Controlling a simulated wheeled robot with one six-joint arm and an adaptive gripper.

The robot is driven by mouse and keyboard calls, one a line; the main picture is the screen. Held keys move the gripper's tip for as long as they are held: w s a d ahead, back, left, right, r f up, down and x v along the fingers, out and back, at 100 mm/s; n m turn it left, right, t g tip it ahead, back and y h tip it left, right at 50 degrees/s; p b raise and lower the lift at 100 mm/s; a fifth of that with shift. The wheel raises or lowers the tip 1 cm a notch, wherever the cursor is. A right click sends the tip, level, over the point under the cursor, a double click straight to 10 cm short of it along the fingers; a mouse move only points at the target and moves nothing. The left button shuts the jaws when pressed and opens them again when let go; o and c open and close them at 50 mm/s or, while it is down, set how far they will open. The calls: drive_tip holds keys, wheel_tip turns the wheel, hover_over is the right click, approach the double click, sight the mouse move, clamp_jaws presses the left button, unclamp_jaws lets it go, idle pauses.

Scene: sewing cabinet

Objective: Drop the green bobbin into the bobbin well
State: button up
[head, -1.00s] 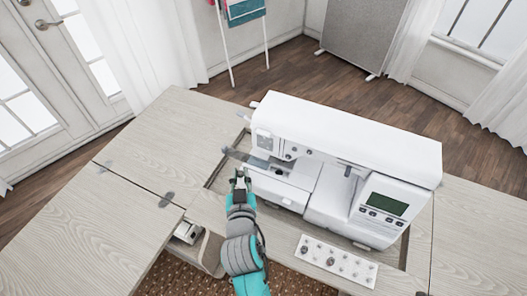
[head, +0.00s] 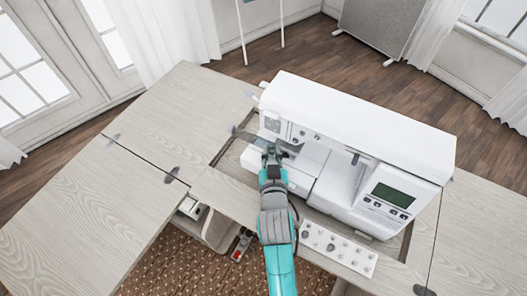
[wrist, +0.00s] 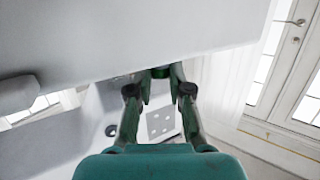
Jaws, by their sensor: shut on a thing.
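The green bobbin (wrist: 161,72) shows as a small dark green piece between my fingertips in the wrist view. My gripper (wrist: 160,82) is shut on it. In the head view my gripper (head: 272,150) is at the left end of the white sewing machine (head: 350,125), close in front of its needle area, and the bobbin cannot be made out there. In the wrist view a pale plate with small dark marks (wrist: 161,124) and a dark round spot (wrist: 111,130) lie beyond my fingers. I cannot tell which part is the bobbin well.
The machine sits in a recess of the wooden cabinet top (head: 110,190). Its white head (wrist: 130,35) fills the upper wrist view, close to my fingers. A white tray (head: 365,264) with several small pieces lies in front of the machine. The left table leaf is clear.

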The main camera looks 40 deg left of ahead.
sight(286, 159)
drive_tip(key=shift+w+d+f, duration=0.15)
drive_tip(key=shift+w+d, duration=0.55)
drive_tip(key=shift+w, duration=0.15)
drive_tip(key=shift+w+d+f, duration=0.1)
drive_tip(key=shift+w+d, duration=0.55)
drive_tip(key=shift+w, duration=0.2)
drive_tip(key=shift+s, duration=0.1)
drive_tip(key=shift+f, duration=0.65)
idle(0.5)
drive_tip(key=o, duration=0.7)
drive_tip(key=shift+o, duration=0.2)
drive_tip(key=shift+d, duration=0.1)
drive_tip(key=v, duration=1.2)
